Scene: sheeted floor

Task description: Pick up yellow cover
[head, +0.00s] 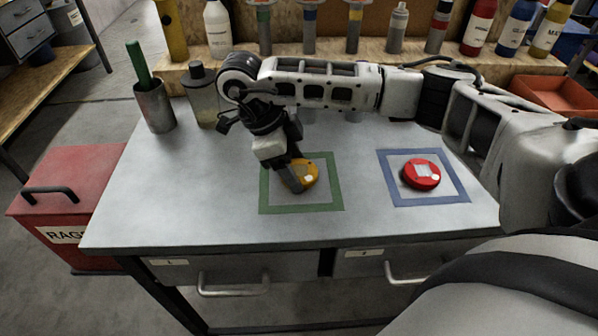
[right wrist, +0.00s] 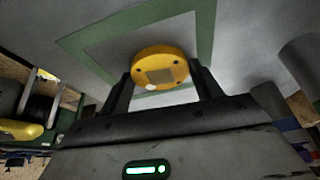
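The yellow cover (head: 309,172) is a round disc inside the green square outline (head: 337,206) on the grey table. My right gripper (head: 296,178) reaches down over it from above and hides part of it. In the right wrist view, the yellow cover (right wrist: 172,54) lies between my two fingertips (right wrist: 162,75), with a grey patch on its face. The fingers stand apart at either side of its rim. Whether they press on it, I cannot tell. I cannot tell whether the cover touches the table. My left gripper is not in view.
A red disc (head: 428,183) lies in a blue square outline (head: 464,199) to the right. A metal cup with a green tool (head: 155,106) and a bottle (head: 203,98) stand at the back left. Bottles line the rear shelf. The table's (head: 140,215) front left is clear.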

